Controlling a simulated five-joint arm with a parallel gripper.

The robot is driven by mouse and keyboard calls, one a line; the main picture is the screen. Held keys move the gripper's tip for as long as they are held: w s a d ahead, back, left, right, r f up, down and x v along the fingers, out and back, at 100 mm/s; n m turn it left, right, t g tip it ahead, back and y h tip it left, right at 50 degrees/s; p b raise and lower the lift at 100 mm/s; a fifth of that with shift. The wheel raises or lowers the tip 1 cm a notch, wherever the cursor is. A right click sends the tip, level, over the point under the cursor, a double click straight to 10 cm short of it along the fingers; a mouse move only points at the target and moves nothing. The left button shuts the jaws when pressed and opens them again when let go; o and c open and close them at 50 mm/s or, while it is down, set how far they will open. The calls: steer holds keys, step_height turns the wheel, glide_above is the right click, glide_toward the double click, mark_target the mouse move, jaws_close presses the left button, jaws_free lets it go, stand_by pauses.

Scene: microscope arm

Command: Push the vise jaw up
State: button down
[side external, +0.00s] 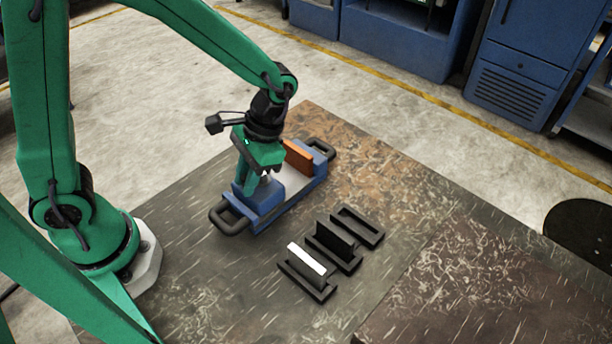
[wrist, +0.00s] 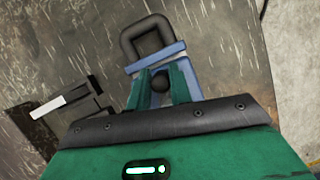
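The blue vise (side external: 308,180) lies on the worktable, with a black loop handle at each end. An orange jaw plate (side external: 298,157) stands toward its far end, and a blue jaw block (side external: 270,193) sits toward its near end. My gripper (side external: 256,186) points down over the blue jaw block. In the wrist view, its two green fingers (wrist: 160,80) are apart, one on each side of a black round knob (wrist: 160,84). Whether the fingers touch the knob is unclear. My gripper hides part of the jaw block.
Several black trays (side external: 334,238) lie to the right of the vise. The nearest holds a white-topped bar (side external: 306,259), also in the wrist view (wrist: 48,106). A dark round stool top (side external: 582,228) is at the far right. The table in front of the vise is clear.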

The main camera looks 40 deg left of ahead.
steer(key=shift+w, duration=4)
steer(key=c, duration=1.3)
jaws_free()
steer(key=shift+s, duration=0.1)
steer(key=shift+r, duration=0.1)
steer(key=a+v, duration=0.1)
steer(key=v, duration=0.6)
steer(key=shift+d+r, duration=0.3)
steer(key=shift+d, duration=0.15)
steer(key=shift+r, duration=0.1)
